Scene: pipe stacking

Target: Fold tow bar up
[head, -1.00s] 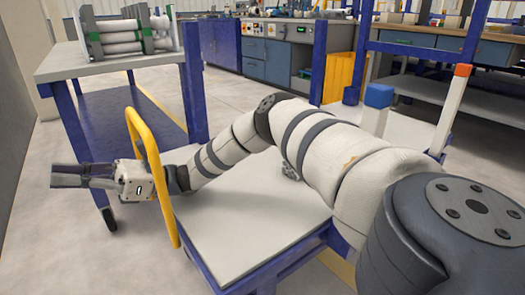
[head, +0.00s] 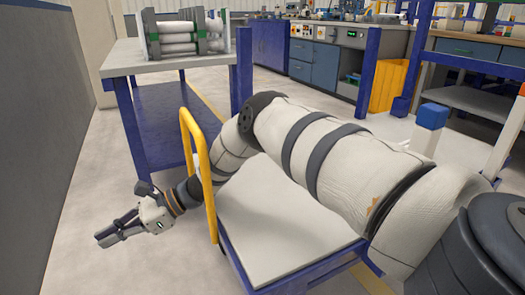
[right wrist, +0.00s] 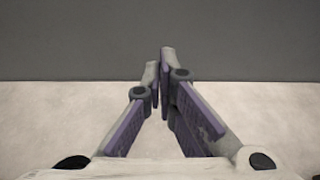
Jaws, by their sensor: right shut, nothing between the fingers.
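A blue-framed cart with a grey deck (head: 285,235) stands in front of me. A yellow looped bar (head: 205,180) rises upright at its left end; I cannot tell whether this is the tow bar, and no other bar shows clearly. My right arm reaches across above the deck and past the yellow bar. My right gripper (head: 103,237) is beyond the bar to the left, over the floor, pointing down and left. In the right wrist view its fingers (right wrist: 160,78) come together with nothing between them. My left gripper is not in view.
A blue-legged table (head: 120,62) behind the cart carries a rack of pale pipes (head: 180,38). A grey wall (head: 35,130) runs along the left. Blue and white posts (head: 429,128) stand at the right. The floor between wall and cart is clear.

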